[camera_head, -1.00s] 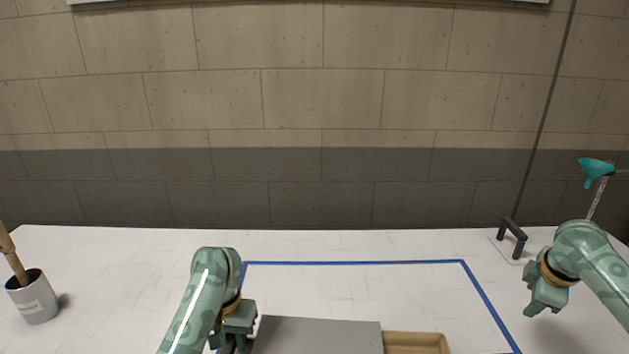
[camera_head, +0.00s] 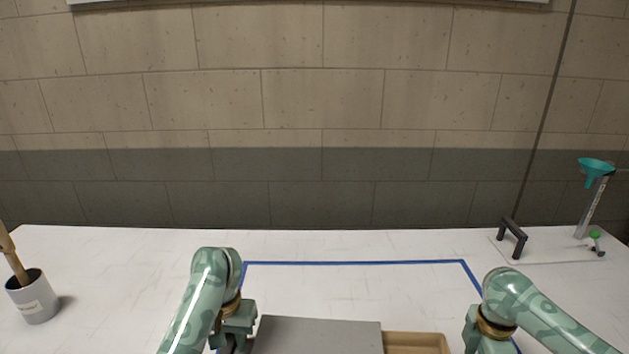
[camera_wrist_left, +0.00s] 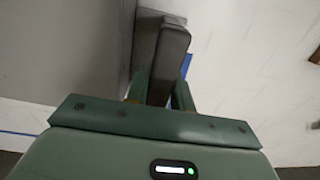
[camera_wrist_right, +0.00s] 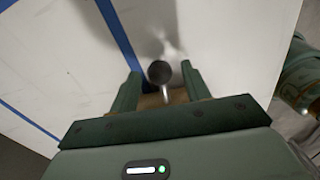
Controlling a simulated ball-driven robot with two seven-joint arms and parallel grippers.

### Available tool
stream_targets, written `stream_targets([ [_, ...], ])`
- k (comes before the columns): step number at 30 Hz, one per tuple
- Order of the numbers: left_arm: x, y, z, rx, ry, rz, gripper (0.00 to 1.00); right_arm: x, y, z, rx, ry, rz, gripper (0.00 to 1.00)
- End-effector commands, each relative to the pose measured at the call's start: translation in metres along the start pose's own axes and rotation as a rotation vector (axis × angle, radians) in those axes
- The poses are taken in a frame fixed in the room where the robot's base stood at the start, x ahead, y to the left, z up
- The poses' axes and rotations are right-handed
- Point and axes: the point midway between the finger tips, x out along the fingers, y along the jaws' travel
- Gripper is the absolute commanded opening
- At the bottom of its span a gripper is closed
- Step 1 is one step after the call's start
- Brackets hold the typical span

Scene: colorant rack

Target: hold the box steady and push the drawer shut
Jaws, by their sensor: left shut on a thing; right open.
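The box (camera_head: 315,336) has a flat grey top and sits at the bottom edge of the head view, partly cut off. Its tan drawer (camera_head: 418,342) sticks out to the right. My left gripper (camera_head: 236,335) is at the box's left side. In the left wrist view its fingers (camera_wrist_left: 160,92) are shut on a dark grey bar-like part (camera_wrist_left: 170,55) beside the box's grey face (camera_wrist_left: 60,50). My right gripper (camera_head: 484,344) is right of the drawer, apart from it; its fingertips are cut off. In the right wrist view its fingers (camera_wrist_right: 159,80) are open around a dark round knob (camera_wrist_right: 159,71); contact cannot be told.
Blue tape (camera_head: 355,262) outlines a work area on the white table. A grey cup (camera_head: 34,298) with a wooden tool stands at left. A black handle (camera_head: 512,238) and a stand with a teal funnel (camera_head: 596,167) are at back right. The table behind the box is clear.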

Motion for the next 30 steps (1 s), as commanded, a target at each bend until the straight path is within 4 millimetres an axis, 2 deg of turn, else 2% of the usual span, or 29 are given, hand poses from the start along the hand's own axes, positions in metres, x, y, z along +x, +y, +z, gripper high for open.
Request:
stream_targets([
  [6,0.001,0.0,0.001,0.0,-0.003,0.0,0.0,0.022,0.0,-0.001,0.0,0.001,-0.001,0.47],
  [17,0.001,0.0,0.001,0.0,-0.003,0.0,0.0,0.027,0.0,0.0,0.001,0.0,0.001,0.47],
  [18,0.001,0.0,0.001,0.0,-0.003,0.0,0.0,0.027,0.0,0.0,0.001,0.0,0.001,0.42],
  [22,0.001,0.0,0.001,0.0,-0.003,0.0,0.0,0.027,0.0,0.0,0.001,0.0,0.001,0.06],
  [23,0.001,0.0,0.001,0.0,-0.003,0.0,0.0,0.027,0.0,0.0,0.001,0.0,0.001,0.01],
  [30,0.001,0.0,0.001,0.0,-0.003,0.0,0.0,0.027,0.0,0.0,0.0,0.0,0.001,0.01],
])
